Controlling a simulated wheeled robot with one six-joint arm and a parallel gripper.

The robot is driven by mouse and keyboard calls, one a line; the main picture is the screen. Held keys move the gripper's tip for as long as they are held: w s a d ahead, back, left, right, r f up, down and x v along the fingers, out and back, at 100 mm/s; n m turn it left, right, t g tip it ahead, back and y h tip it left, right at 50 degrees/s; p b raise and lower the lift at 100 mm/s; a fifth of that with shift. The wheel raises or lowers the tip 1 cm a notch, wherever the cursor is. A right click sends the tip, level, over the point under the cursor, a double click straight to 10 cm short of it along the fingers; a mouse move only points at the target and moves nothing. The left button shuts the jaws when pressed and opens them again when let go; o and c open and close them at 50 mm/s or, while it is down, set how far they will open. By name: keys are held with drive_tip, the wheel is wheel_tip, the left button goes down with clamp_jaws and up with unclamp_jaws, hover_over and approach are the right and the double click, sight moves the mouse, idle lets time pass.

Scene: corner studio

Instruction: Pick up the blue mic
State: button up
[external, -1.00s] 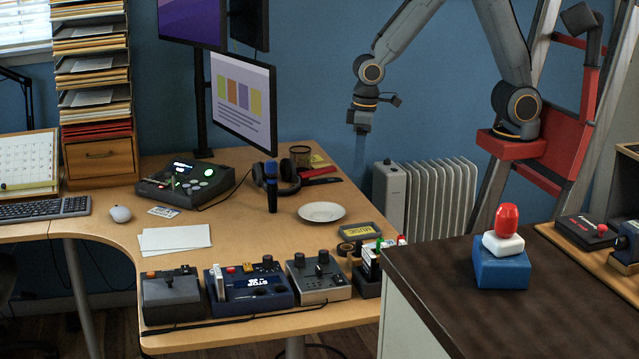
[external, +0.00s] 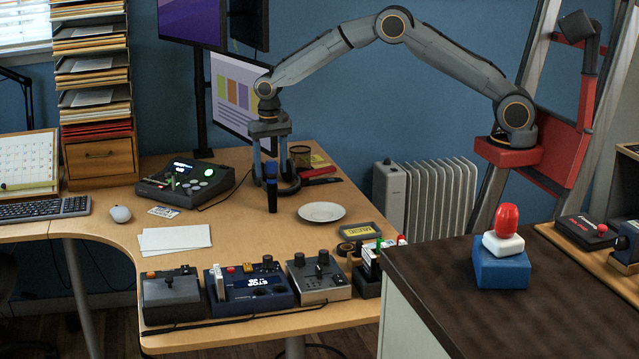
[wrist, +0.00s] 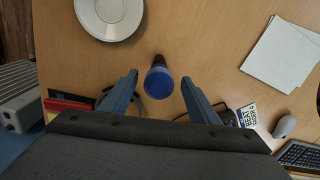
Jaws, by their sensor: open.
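The blue mic (external: 271,188) stands upright on the wooden desk, its blue head up and its dark body below. In the wrist view the mic (wrist: 158,82) is seen from above, its round blue top between and slightly beyond my two finger tips. My gripper (external: 270,172) is over the mic, pointing down, with its fingers on either side of the mic's head in the external view. In the wrist view my gripper (wrist: 159,78) is open, with a gap between each finger and the mic.
Dark headphones (external: 290,184) lie just behind the mic. A white plate (external: 321,212) is to its right. A control box with lit buttons (external: 186,182) is to its left. White paper sheets (external: 175,239) and several control boxes lie nearer the front edge. A monitor (external: 240,100) stands behind.

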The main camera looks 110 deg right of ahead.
sight(272, 182)
drive_tip(key=shift+s+f+p, duration=0.1)
drive_tip(key=shift+f+p, duration=1.2)
drive_tip(key=shift+f, duration=1.75)
drive_tip(key=c, duration=1.3)
drive_tip(key=shift+r, duration=0.1)
